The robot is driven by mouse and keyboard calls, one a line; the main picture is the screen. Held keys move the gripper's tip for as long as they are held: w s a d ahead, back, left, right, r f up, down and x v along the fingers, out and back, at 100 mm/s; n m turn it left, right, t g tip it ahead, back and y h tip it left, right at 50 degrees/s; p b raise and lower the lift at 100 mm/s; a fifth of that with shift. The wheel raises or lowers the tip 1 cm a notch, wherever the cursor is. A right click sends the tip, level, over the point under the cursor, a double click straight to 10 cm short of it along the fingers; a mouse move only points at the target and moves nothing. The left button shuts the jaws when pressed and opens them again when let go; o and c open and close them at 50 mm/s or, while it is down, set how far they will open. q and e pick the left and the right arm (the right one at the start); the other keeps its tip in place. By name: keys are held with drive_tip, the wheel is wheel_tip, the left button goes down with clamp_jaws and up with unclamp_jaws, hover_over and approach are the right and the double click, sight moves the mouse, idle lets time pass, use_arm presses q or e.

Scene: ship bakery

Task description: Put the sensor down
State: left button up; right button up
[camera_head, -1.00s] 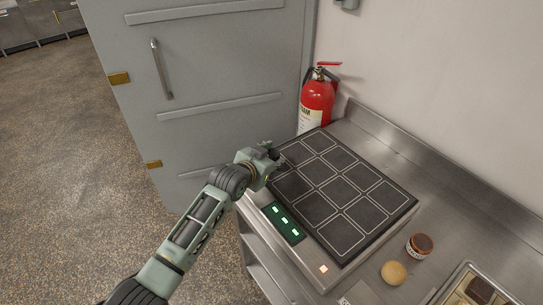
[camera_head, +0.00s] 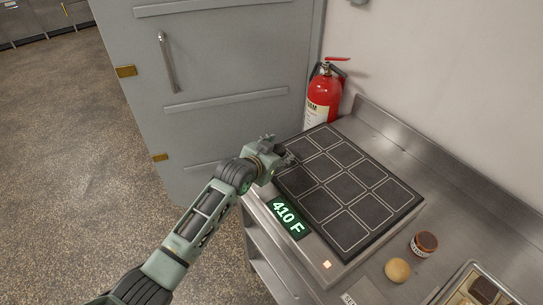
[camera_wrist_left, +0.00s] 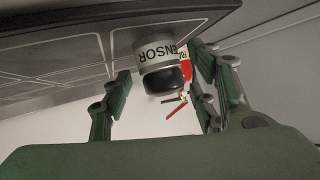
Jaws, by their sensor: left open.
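The sensor (camera_wrist_left: 160,62), a pale cylinder with "SENSOR" lettering and a dark end, shows in the left wrist view, where the picture is upside down. It appears to stand upright at the griddle's edge. The griddle (camera_head: 345,185) has a dark plate marked into squares. My left gripper (camera_wrist_left: 162,75) is open, with one finger on each side of the sensor and gaps visible. In the head view my left gripper (camera_head: 277,154) is at the griddle's left corner and hides the sensor. My right gripper is not in view.
A fire extinguisher (camera_head: 323,97) stands behind the griddle. A jar (camera_head: 424,243), a round bun (camera_head: 397,270) and a tray (camera_head: 455,287) are at right on the steel counter. A grey door (camera_head: 215,60) is behind.

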use_arm(q)
drive_tip(key=b+v, duration=0.1)
drive_tip(key=v, duration=1.1)
